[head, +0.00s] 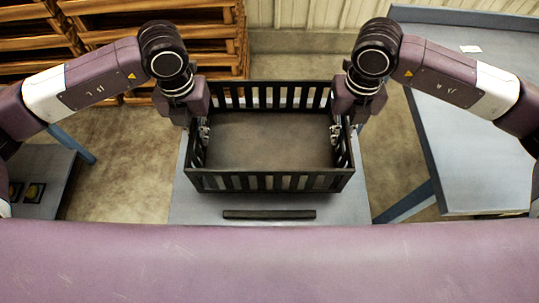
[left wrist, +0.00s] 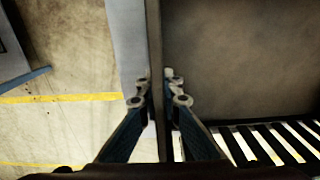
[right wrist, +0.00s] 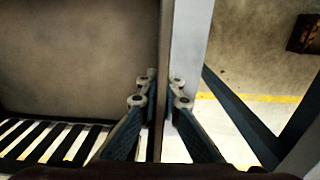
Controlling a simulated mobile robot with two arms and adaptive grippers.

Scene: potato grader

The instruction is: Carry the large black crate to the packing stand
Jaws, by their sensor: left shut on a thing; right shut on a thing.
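The large black crate (head: 270,182) is slatted, upright and empty, and it shows at the middle of the head view, over a grey-blue stand (head: 190,207). I cannot tell whether it rests on the stand or is just above it. My left gripper (head: 203,130) is shut on the crate's left wall; in the left wrist view its fingers (left wrist: 157,88) straddle the wall's rim. My right gripper (head: 337,130) is shut on the right wall; in the right wrist view its fingers (right wrist: 160,88) straddle that rim. Which surface is the packing stand is not marked.
A dark bar (head: 269,214) lies on the stand in front of the crate. A blue-grey table (head: 480,150) stands at the right. Wooden pallets (head: 30,45) are stacked at the back left. A low grey surface (head: 50,165) is at the left. Bare floor (head: 125,165) shows between them.

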